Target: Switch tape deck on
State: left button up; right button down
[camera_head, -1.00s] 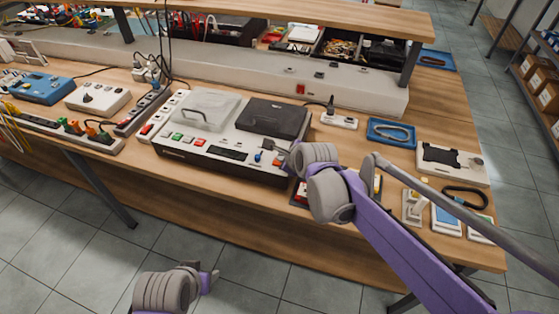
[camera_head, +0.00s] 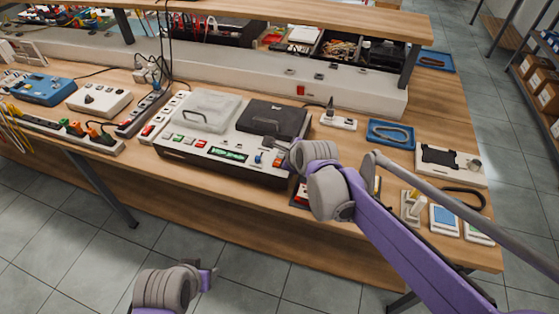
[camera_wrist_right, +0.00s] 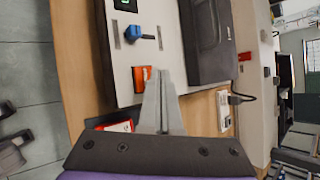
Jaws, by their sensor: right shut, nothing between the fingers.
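The tape deck (camera_head: 225,168) is a light and dark unit at the bench's front edge, with a clear lid at left and a dark lid at right. Its small display (camera_head: 228,154) glows green; a green-lit corner also shows in the wrist view (camera_wrist_right: 124,4). An orange-red switch (camera_wrist_right: 140,78) sits on its panel near a blue knob (camera_wrist_right: 133,33). My right gripper (camera_wrist_right: 160,75) is shut and empty, its tips right beside the orange switch; I cannot tell whether they touch. My left gripper (camera_head: 207,278) is low in front of the bench, its jaws unclear.
A power strip (camera_head: 145,112) and white box (camera_head: 98,98) stand left of the deck. A blue tray (camera_head: 391,134) and small devices lie to the right. A raised shelf (camera_head: 250,15) runs behind. A red-and-white item (camera_wrist_right: 115,126) lies close below my right fingers.

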notch_tip(320, 180, up, 6)
jog(key=p, duration=0.4)
dwell(0.3)
